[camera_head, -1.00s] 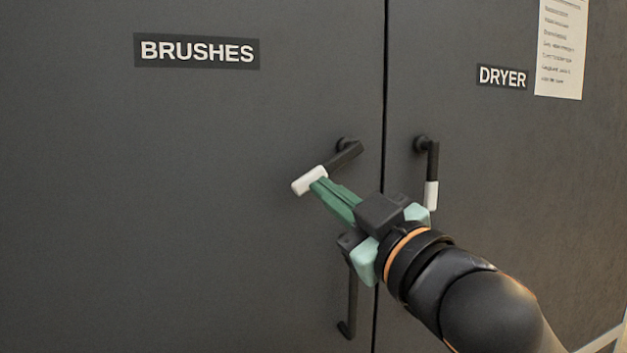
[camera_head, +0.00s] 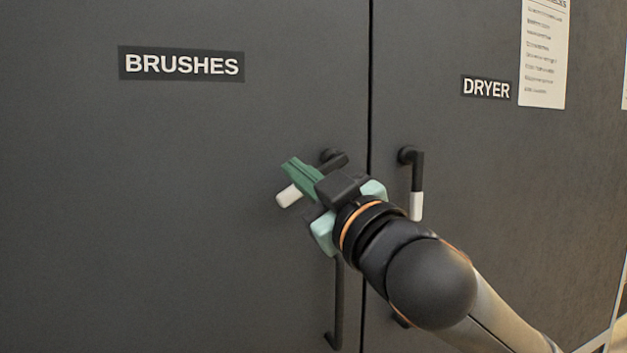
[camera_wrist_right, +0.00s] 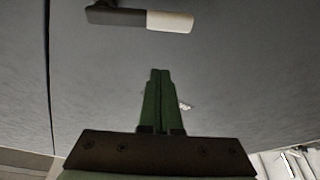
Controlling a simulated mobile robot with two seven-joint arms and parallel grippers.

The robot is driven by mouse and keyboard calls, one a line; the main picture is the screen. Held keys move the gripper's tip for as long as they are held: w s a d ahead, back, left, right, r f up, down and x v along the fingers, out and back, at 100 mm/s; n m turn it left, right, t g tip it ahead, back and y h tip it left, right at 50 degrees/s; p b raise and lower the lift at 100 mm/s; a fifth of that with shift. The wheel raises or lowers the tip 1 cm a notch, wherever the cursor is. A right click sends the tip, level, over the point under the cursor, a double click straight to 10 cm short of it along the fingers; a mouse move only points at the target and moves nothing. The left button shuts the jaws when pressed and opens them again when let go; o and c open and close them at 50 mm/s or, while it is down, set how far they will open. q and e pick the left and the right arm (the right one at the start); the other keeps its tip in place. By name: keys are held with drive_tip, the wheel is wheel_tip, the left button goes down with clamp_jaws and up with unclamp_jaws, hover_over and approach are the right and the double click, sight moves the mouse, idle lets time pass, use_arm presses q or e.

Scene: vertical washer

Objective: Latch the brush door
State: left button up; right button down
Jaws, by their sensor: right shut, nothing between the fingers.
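The brush door (camera_head: 180,200) is the dark left panel with the BRUSHES label (camera_head: 182,65). It looks flush with the dryer door at the seam. Its latch handle (camera_head: 289,195) is black with a white end and slants down-left from its pivot. My right gripper (camera_head: 292,167) is shut and empty, its green fingers crossing in front of the handle's middle and hiding part of it. In the right wrist view the handle (camera_wrist_right: 170,21) lies beyond the fingertips (camera_wrist_right: 159,72), with a visible gap in the picture. My left gripper is not in view.
The dryer door (camera_head: 510,200) is to the right, its white-tipped handle (camera_head: 416,205) hanging straight down close to my right wrist. A fixed vertical pull bar (camera_head: 338,310) is below the brush latch. A paper sheet (camera_head: 544,55) is on the dryer door.

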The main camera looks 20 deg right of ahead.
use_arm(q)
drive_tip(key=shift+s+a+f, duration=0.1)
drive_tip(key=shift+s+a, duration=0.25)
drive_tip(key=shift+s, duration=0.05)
use_arm(e)
drive_tip(key=w, duration=0.1)
drive_tip(key=w+f, duration=0.1)
drive_tip(key=w, duration=0.1)
drive_tip(key=w+d+f, duration=0.1)
drive_tip(key=shift+w+f, duration=0.1)
drive_tip(key=shift+w, duration=0.1)
use_arm(q)
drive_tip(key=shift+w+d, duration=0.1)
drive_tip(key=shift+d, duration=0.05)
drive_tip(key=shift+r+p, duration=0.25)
drive_tip(key=shift+p, duration=0.1)
use_arm(e)
drive_tip(key=shift+d, duration=0.1)
drive_tip(key=shift+f+n, duration=0.25)
drive_tip(key=shift+n, duration=0.25)
